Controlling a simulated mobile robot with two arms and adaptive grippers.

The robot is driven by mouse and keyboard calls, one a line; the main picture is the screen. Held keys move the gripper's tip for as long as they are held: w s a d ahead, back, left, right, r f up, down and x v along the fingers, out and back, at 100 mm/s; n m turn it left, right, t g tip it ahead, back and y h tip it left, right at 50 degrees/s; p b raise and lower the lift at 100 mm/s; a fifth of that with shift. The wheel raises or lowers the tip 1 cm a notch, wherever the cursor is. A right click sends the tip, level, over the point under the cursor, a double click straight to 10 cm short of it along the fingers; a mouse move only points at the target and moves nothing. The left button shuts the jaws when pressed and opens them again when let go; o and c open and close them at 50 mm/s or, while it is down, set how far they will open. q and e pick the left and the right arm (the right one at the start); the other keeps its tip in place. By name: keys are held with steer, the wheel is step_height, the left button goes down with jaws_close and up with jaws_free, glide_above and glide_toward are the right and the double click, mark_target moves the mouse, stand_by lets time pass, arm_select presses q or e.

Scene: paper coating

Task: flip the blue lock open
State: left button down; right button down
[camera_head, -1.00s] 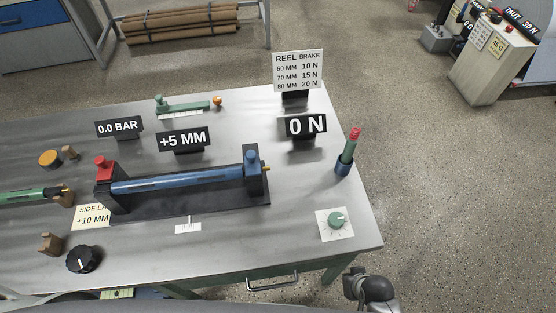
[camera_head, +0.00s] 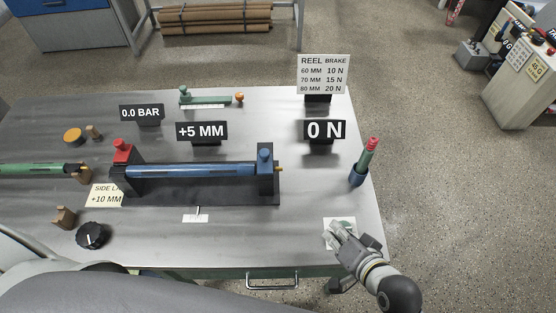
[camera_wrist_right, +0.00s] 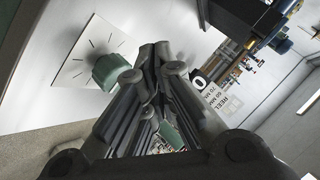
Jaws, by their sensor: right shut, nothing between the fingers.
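The blue lock (camera_head: 265,158) stands at the right end of the black stand on the table, upright against the right end of a blue roller (camera_head: 200,170). My right gripper (camera_head: 340,232) is shut and empty at the table's front right, over the white dial card, well to the front right of the lock. In the right wrist view its fingers (camera_wrist_right: 160,60) are together beside the green knob (camera_wrist_right: 110,72). The blue lock cannot be made out for sure in that view. My left gripper is not in view.
A red lock (camera_head: 122,151) stands at the stand's left end. Signs reading 0 N (camera_head: 324,130) and +5 MM (camera_head: 202,132) stand behind the roller. A red-tipped green cylinder in a blue holder (camera_head: 358,176) stands near the right edge. Bare table lies between stand and gripper.

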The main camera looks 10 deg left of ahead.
steer(key=a+r+m+t+y, duration=0.3)
steer(key=a+r+m+y, duration=0.2)
steer(key=r, duration=0.5)
steer(key=w+a+m, duration=0.1)
steer(key=a, duration=0.1)
steer(key=shift+a+m+t, duration=0.3)
steer(key=shift+m+t, duration=0.1)
steer(key=p, duration=0.2)
glide_toward(265, 160)
steer(key=w+a+r, duration=0.1)
steer(key=w+a, duration=0.1)
steer(key=w, duration=0.3)
steer(key=shift+x, duration=0.8)
steer(key=shift+w, duration=0.1)
